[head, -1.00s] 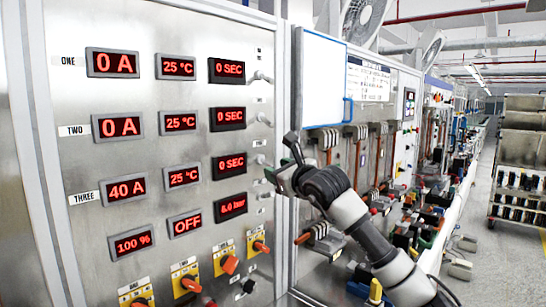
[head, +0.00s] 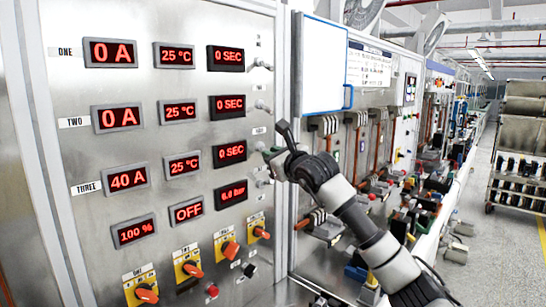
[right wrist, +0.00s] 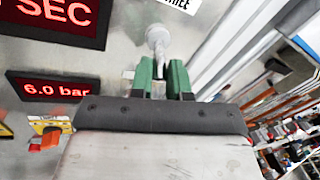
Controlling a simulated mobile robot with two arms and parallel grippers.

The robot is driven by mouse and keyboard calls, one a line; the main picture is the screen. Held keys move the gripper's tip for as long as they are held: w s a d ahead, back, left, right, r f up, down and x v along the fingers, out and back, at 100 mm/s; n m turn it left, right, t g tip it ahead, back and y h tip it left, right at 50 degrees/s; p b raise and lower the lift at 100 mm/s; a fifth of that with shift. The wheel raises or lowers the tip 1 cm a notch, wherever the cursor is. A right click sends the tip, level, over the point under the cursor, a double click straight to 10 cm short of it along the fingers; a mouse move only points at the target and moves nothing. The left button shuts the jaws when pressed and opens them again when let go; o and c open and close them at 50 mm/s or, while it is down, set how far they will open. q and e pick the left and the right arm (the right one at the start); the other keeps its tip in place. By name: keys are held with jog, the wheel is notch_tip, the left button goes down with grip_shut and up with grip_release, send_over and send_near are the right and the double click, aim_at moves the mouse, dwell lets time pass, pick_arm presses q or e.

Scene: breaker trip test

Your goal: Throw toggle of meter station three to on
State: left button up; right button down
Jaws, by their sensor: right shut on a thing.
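The toggle of station three shows in the right wrist view (right wrist: 157,38) as a pale round base with a lever, just below a partly cut-off label ending in "HREE". My right gripper (right wrist: 161,78) has its green fingers shut around the toggle's lever. In the head view my right gripper (head: 270,157) is at the panel's right edge, and the toggle (head: 261,146) is partly hidden by it. The lever's exact tilt is hard to tell. The station three display (head: 127,179) reads 40 A. My left gripper is not in view.
Two more toggles, for station one (head: 261,64) and station two (head: 262,105), stand out above the gripper. Orange knobs (head: 187,266) line the lower panel. A white board (head: 320,68) with a blue handle is close to the right. A cluttered bench (head: 420,215) lies beyond.

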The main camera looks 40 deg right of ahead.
jog(key=shift+w+r+n+g+p, duration=0.1)
jog(key=shift+r+n+g+p, duration=0.4)
jog(key=shift+g+p, duration=1.3)
jog(key=shift+w+r+n+g+p, duration=0.1)
jog(key=shift+r+g+p, duration=0.8)
jog(key=shift+g+p, duration=0.85)
jog(key=shift+r+n+g+p, duration=0.3)
jog(key=shift+r+g+p, duration=0.4)
jog(key=shift+g+p, duration=1.1)
jog(key=shift+t+p, duration=0.35)
jog(key=shift+p, duration=0.05)
jog(key=c, duration=1.1)
grip_release()
jog(key=shift+y, duration=0.3)
